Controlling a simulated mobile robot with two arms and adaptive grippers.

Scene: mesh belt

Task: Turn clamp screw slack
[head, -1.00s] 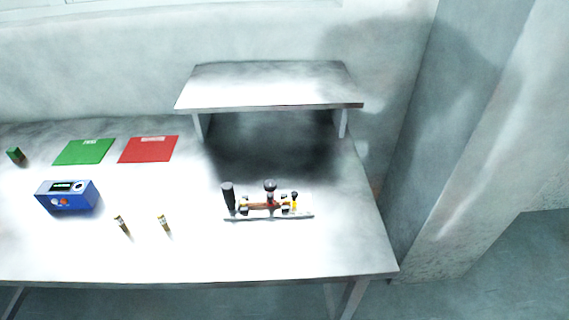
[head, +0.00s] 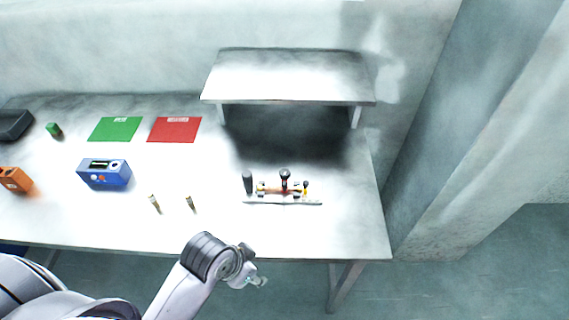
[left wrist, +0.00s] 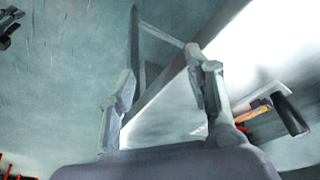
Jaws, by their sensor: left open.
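The clamp fixture stands near the right front of the table, on a pale base plate (head: 312,203). It has a tall black handle (head: 247,182) at its left, a black-knobbed screw (head: 284,175) in the middle and a small black-and-yellow piece (head: 305,188) at its right. A brown bar lies between them. I cannot tell which knob is the clamp screw. My left gripper (head: 258,281) is open and empty, off the table's front edge and apart from the fixture. Its fingers also show in the left wrist view (left wrist: 160,88), with a black handle (left wrist: 290,115) at the right. My right gripper is not in view.
A raised metal shelf (head: 290,78) stands behind the fixture. The tabletop right of the fixture is clear.

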